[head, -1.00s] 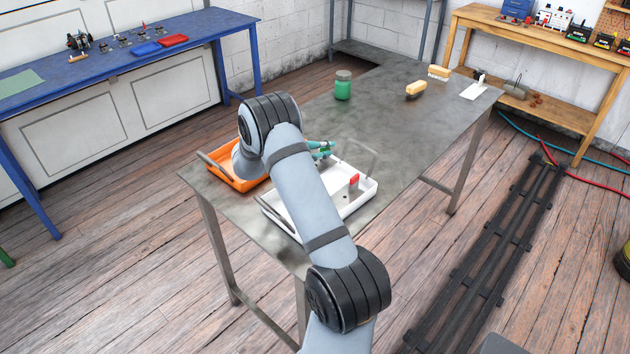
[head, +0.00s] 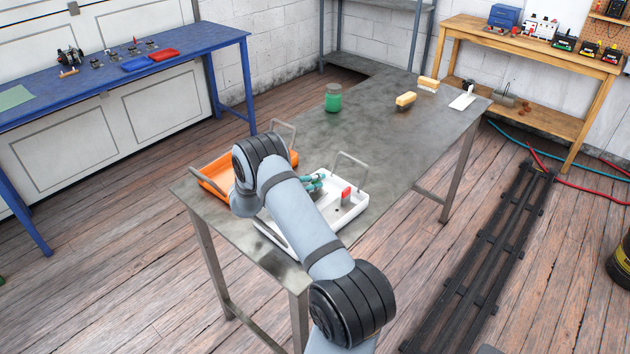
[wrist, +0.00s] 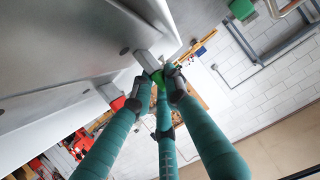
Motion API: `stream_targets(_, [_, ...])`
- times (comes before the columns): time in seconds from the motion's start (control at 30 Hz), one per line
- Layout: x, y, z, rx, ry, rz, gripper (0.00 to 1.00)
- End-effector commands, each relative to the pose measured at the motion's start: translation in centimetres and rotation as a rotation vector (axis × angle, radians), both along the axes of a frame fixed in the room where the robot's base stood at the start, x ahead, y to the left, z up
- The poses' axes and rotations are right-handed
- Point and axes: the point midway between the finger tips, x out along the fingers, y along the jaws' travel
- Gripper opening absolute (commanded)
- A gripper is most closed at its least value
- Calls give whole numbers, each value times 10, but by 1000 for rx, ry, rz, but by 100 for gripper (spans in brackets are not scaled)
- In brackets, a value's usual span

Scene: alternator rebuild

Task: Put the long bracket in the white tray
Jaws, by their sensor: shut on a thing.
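The white tray (head: 357,208) stands on the near end of the grey metal table, partly covered by my arm. My gripper (head: 318,178) is low at the tray's back left part, its teal fingers pointing right. In the wrist view my gripper (wrist: 160,78) has its fingertips together on a grey metal piece (wrist: 147,60), apparently the long bracket. Most of it is hidden in the head view, so I cannot tell whether it touches the tray. A red-topped grey piece (head: 346,193) stands in the tray's right part.
An orange tray (head: 213,177) with a raised handle sits left of the white tray, close to my arm. The white tray also has a raised handle (head: 352,160). The middle of the table (head: 390,135) is clear.

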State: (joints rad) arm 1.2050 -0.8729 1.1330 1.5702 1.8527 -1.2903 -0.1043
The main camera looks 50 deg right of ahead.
Motion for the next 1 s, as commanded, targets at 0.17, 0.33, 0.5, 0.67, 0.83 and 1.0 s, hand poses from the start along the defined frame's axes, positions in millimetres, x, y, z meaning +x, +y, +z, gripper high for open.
stream_targets(0.17, [1,0,-4,-3,-2,1,0])
stream_targets(0.33, [1,0,-9,-3,-1,2,0])
stream_targets(0.5, [-1,1,-12,3,4,1,16])
stream_targets(0.67, [-1,1,-13,4,6,1,25])
stream_targets(0.83, [-2,1,-14,5,9,1,33])
stream_targets(1.0, [-2,2,-15,7,11,1,33])
